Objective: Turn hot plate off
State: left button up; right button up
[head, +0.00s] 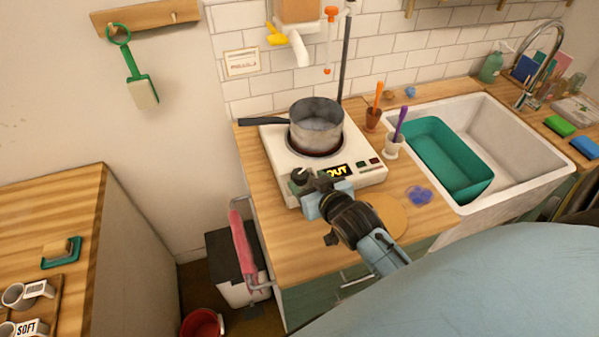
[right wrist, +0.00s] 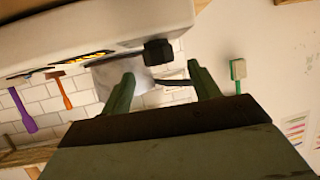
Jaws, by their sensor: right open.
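The white hot plate (head: 372,174) stands on the wooden counter, with a grey pot (head: 316,122) on its burner. Its front has a dark display (head: 337,171) with yellow letters, of which "OUT" shows, and a black knob (head: 299,175) at the left. My right gripper (head: 306,185) is at the front left corner, close to the knob. In the right wrist view its two green fingers (right wrist: 162,88) are apart with nothing between them; the knob (right wrist: 158,52) shows just beyond, roughly between the tips. I cannot tell whether they touch it. My left gripper is not in view.
Right of the hot plate stand a brown cup (head: 373,120) and a white cup (head: 391,147) with tools. A purple pigment heap (head: 419,195) and a round wooden board (head: 386,217) lie nearby. The sink (head: 520,170) holds a green tub (head: 440,155). The pot handle (head: 262,121) points left.

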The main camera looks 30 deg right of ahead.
aim_at(301, 175)
jog(key=x, duration=0.4)
jog(key=shift+w+f, duration=0.2)
jog(key=shift+w, duration=0.15)
jog(key=shift+w+f, duration=0.15)
jog(key=shift+w, duration=0.15)
jog(key=shift+c, duration=0.2)
jog(key=c, duration=0.9)
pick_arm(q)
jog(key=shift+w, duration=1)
